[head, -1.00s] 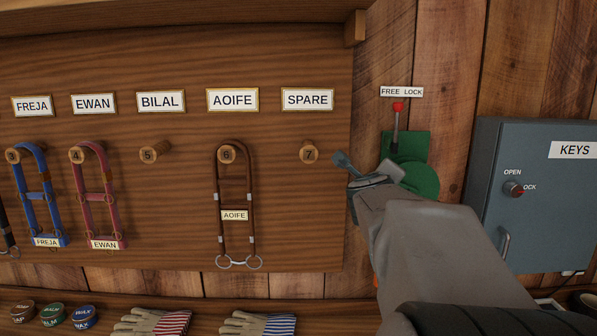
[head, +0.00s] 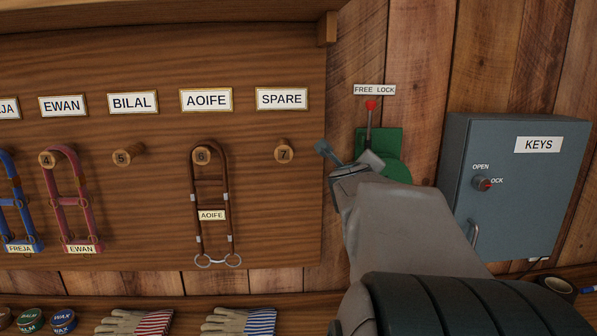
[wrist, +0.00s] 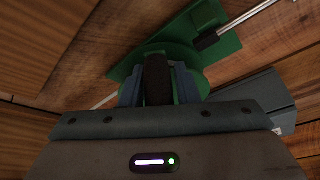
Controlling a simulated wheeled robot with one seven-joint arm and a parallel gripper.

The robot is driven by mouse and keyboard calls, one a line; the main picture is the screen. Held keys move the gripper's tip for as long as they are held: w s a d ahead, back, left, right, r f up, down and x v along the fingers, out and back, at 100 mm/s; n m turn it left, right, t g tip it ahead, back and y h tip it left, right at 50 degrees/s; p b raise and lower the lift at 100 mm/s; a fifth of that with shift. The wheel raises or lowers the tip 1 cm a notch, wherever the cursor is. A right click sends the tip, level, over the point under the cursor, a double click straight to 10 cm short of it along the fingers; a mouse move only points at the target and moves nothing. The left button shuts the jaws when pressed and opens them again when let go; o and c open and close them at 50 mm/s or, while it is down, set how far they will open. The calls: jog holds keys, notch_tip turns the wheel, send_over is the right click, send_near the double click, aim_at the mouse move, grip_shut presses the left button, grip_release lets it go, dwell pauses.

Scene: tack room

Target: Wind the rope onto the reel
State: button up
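The green reel (head: 395,172) is fixed to the plank wall and partly hidden behind my gripper; it also shows in the wrist view (wrist: 207,52). Above it, a lever with a red knob (head: 371,105) stands roughly upright under a FREE LOCK label (head: 375,90). My gripper (head: 346,156) is at the reel's left side. In the wrist view, my gripper (wrist: 158,88) has its fingers against both sides of a dark upright handle (wrist: 158,70) in front of the reel. A thin pale line (wrist: 104,102) running down-left from the reel may be the rope; the rest is hidden.
A blue-grey KEYS cabinet (head: 520,190) juts out right of the reel, close to my arm. Left is a wooden board (head: 130,210) with numbered pegs and hanging halters. Gloves (head: 240,322) and tins (head: 62,320) sit on the shelf below.

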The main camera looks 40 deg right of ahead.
jog(key=shift+o, duration=1.3)
jog(key=shift+s+d, duration=0.1)
jog(key=p+v, duration=0.7)
jog(key=v, duration=0.7)
